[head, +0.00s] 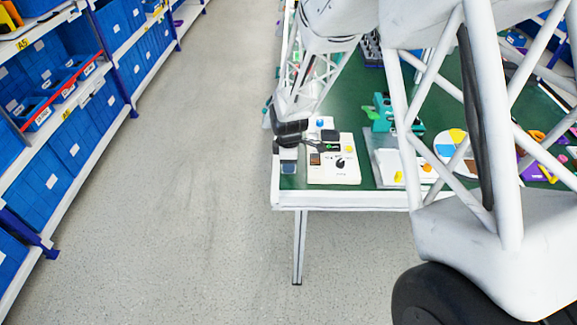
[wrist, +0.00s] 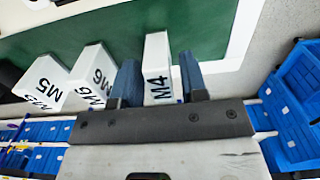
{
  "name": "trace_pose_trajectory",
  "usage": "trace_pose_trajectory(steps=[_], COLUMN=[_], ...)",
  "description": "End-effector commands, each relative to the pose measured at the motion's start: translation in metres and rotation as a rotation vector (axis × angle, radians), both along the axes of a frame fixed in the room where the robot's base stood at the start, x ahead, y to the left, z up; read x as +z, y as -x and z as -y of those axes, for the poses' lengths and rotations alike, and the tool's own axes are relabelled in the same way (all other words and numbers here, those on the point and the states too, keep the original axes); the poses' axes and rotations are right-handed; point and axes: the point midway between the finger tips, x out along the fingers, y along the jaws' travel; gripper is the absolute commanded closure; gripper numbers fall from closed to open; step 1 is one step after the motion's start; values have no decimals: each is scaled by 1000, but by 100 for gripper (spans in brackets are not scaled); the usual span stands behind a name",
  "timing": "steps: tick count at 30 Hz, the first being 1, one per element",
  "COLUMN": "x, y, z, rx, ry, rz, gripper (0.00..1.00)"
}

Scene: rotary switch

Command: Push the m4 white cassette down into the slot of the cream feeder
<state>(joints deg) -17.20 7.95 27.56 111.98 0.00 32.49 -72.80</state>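The white M4 cassette (wrist: 158,60) stands between the two blue fingers of my gripper (wrist: 160,82) in the wrist view, its black label facing the camera. The left finger is close against its side. A narrow strip shows near the right finger, so I cannot tell whether both fingers touch it. In the head view my gripper (head: 290,133) is low over the table's left end, and the M4 cassette cannot be made out there. I cannot clearly identify the cream feeder or its slot in either view.
White M6 (wrist: 92,76) and M5 (wrist: 45,82) cassettes stand left of my gripper in the wrist view. A cream panel (head: 345,176) with a black knob lies right of my gripper. The table's white edge (head: 340,200) is close. Blue bins (head: 45,190) fill the left shelves.

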Motion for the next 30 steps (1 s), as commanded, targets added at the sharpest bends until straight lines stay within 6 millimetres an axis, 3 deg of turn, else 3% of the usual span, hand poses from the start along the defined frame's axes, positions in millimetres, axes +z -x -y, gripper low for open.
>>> trace_pose_trajectory(steps=[1,7,19,30], x=[0,0,2,20], y=[0,0,0,0], z=[0,0,0,0], rx=[0,0,0,0], ry=[0,0,0,0], rz=[0,0,0,1], gripper=[68,99,100,100])
